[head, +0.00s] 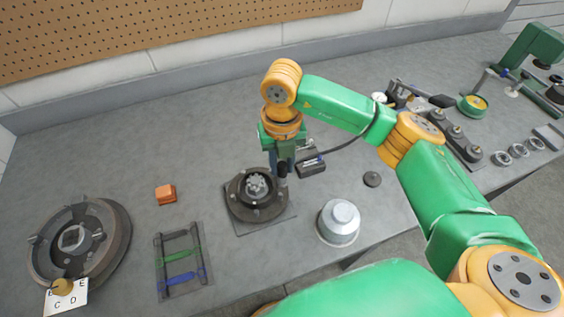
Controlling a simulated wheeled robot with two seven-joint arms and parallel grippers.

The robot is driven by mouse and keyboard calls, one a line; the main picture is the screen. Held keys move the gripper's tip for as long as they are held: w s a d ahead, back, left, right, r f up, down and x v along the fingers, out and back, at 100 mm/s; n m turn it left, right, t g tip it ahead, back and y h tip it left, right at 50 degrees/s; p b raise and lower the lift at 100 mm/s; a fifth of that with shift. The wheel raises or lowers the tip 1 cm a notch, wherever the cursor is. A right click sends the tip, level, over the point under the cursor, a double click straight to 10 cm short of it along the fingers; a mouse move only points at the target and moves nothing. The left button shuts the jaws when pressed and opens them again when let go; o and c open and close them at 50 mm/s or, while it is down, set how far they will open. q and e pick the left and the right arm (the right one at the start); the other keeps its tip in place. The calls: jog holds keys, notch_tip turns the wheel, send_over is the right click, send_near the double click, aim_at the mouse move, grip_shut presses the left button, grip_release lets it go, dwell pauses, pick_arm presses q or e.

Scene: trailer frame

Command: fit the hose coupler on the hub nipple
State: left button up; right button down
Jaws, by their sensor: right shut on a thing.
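My right gripper (281,168) points down at the right rim of the hub and is shut on a small dark piece, which looks like the hose coupler (282,171). A dark hose (345,146) runs near it, towards the right. The hub (244,205) is a dark round part with a lighter toothed centre, on a square grey plate. The coupler is at or just above the hub's right side; I cannot tell whether they touch. The nipple is too small or hidden to make out. My left gripper is not in view.
A black box (312,166) lies right of the gripper. A silver cap (340,221) and a small dark disc (372,179) stand further right. A brake drum (112,255), an orange block (165,194) and a rack (184,280) are left. The back of the bench is clear.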

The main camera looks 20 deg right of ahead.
dwell(0.4)
jog(key=shift+f+b, duration=0.3)
jog(key=shift+b, duration=0.05)
jog(key=shift+f+b, duration=0.25)
jog(key=shift+b, duration=0.2)
dwell(0.6)
jog(key=shift+c, duration=0.8)
grip_release()
jog(key=shift+d, duration=0.15)
jog(key=shift+r, duration=0.1)
